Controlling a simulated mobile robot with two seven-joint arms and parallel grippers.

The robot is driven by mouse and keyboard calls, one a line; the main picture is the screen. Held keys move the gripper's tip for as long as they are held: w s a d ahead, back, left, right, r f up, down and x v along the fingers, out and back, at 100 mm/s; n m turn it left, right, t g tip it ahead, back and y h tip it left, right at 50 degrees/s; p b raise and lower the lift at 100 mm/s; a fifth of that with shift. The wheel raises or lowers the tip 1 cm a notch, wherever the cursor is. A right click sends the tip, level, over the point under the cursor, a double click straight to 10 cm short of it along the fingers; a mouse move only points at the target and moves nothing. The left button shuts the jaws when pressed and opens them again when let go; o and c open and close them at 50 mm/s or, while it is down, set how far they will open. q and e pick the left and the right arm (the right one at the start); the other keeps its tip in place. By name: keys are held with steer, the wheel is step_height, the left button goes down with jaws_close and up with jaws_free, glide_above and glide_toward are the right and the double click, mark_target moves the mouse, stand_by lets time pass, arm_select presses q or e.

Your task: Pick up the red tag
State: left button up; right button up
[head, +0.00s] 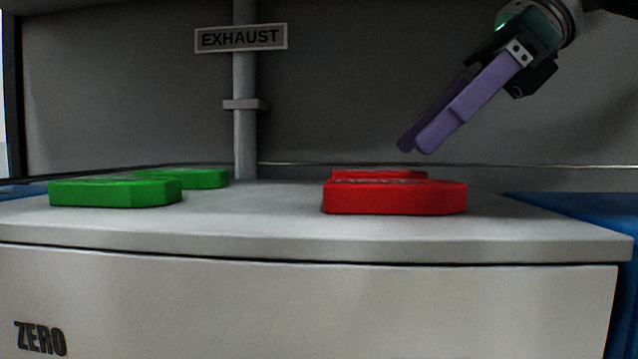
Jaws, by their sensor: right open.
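Two red tags lie flat on the pale grey top of the cabinet, right of the middle in the head view. The nearer red tag (395,197) hides most of the farther red tag (378,174) behind it. My right gripper (412,145) comes in from the upper right, tilted down to the left. Its purple fingers are open and empty, above and apart from the red tags. My left gripper is not in view.
Two green tags, a near one (115,192) and a far one (185,178), lie at the left of the cabinet top (260,220). A grey pipe (245,140) with an EXHAUST sign (241,38) stands behind. The middle of the top is clear. Blue surfaces (580,213) flank it.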

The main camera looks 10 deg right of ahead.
mark_target(382, 171)
steer(key=x, duration=0.4)
steer(key=shift+s+a, duration=0.1)
steer(key=shift+s, duration=0.05)
steer(key=shift+r, duration=0.1)
steer(key=c, duration=1.4)
steer(key=shift+c, duration=0.2)
